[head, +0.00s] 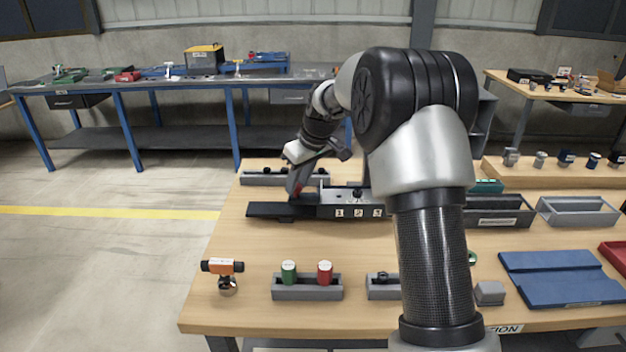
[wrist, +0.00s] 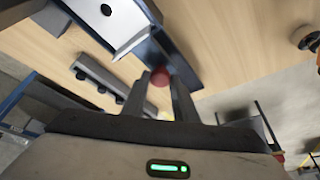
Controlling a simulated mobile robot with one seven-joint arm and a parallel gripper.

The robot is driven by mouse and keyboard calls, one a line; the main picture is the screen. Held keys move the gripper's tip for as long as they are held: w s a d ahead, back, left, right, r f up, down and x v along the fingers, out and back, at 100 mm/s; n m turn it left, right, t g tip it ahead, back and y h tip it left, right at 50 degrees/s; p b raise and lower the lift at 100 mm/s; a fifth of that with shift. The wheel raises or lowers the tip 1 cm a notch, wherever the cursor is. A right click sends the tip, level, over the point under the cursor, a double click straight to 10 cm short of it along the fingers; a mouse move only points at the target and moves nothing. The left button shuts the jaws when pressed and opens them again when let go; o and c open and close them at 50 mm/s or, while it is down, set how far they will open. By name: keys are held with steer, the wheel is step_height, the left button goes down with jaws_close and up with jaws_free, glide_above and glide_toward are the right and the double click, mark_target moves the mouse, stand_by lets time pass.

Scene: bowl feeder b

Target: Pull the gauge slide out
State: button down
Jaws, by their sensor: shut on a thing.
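The gauge slide (head: 268,210) is a dark flat bar sticking out of the left end of the gauge body (head: 340,212), which is a dark block marked 1, 2, 3. My gripper (head: 296,190) is over the slide near that end of the body. In the wrist view, my gripper (wrist: 160,88) is shut on a round red knob (wrist: 160,76) on the dark slide (wrist: 178,52). The gauge body's pale top with a dark hole also shows there. My arm hides the right end of the gauge body in the head view.
A grey rail (head: 262,178) lies behind the slide. In front stand an orange-topped instrument (head: 223,267) and a grey holder (head: 307,290) with green and red cylinders. Grey bins (head: 578,211) and a blue tray (head: 562,278) are at right. The table left of the slide is clear.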

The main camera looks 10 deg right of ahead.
steer(key=w+a+p, duration=0.2)
steer(key=a, duration=0.8)
steer(key=w+a+p, duration=0.1)
steer(key=a+p, duration=0.2)
steer(key=a, duration=0.6)
steer(key=shift+w+a, duration=0.35)
steer(key=shift+w, duration=0.05)
steer(key=shift+r, duration=0.1)
steer(key=c, duration=1.4)
jaws_free()
steer(key=shift+a, duration=0.15)
steer(key=shift+c, duration=0.2)
steer(key=shift+d, duration=0.2)
steer(key=v, duration=1.7)
steer(key=shift+p, duration=0.3)
steer(key=shift+s+d+r, duration=0.1)
steer(key=shift+s, duration=0.05)
